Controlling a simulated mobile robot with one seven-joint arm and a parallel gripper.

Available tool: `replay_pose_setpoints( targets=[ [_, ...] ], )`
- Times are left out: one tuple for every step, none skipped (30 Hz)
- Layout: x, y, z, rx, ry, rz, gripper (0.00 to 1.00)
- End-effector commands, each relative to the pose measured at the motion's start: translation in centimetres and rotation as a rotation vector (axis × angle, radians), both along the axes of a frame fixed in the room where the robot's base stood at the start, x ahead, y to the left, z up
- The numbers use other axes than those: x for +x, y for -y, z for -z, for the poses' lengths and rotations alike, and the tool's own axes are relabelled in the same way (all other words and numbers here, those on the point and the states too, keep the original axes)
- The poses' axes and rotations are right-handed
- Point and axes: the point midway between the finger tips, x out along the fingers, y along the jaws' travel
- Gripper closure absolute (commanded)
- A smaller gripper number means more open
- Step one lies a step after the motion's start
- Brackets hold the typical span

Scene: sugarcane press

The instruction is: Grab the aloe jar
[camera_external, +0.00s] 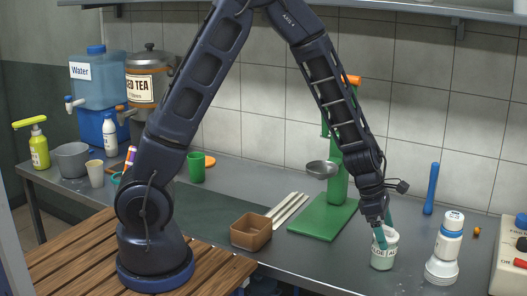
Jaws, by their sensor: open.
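The aloe jar (383,252) is a small whitish-green pot with dark lettering, upright on the grey metal counter at the right front. My gripper (384,236) points down at the jar's top, with its teal fingers apart. One finger overlaps the jar's front upper left and the other shows at its back right. I cannot tell whether they touch the jar.
A white bottle with a blue label (447,244) stands close to the right of the jar. A green board (322,218) with a green press and a brown square bowl (251,232) lie to the left. A blue rod (431,189) stands behind.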

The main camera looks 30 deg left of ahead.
Motion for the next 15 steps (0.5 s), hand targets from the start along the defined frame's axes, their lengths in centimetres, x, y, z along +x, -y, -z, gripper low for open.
replay_pose_setpoints(
  targets=[
    [0.2,0.1,0.7,0.001,-0.004,-0.004,0.11],
    [0.2,0.3,1.0,0.002,-0.003,-0.002,0.11],
    [0.3,0.5,1.5,0.002,-0.004,-0.003,0.11],
    [0.4,0.6,1.8,0.002,-0.002,-0.002,0.11],
    [0.5,0.7,2.1,0.001,-0.002,-0.002,0.11],
    [0.5,0.9,2.5,0.001,-0.003,-0.003,0.11],
    [0.5,1.0,2.8,0.001,-0.002,-0.001,0.11],
    [0.5,1.1,3.1,0.001,-0.002,-0.001,0.11],
    [0.5,1.3,3.3,0.000,-0.002,-0.002,0.11],
    [0.6,1.3,3.4,0.000,-0.001,-0.002,0.11],
    [0.6,1.4,3.6,0.000,0.000,-0.001,0.11],
    [0.6,1.4,3.7,0.000,0.000,-0.001,0.11],
    [0.6,1.4,3.8,0.000,-0.001,-0.002,0.11],
    [0.6,1.5,3.8,0.000,-0.001,-0.002,0.11],
    [0.6,1.5,3.8,0.000,-0.001,-0.002,0.11]
  ],
)
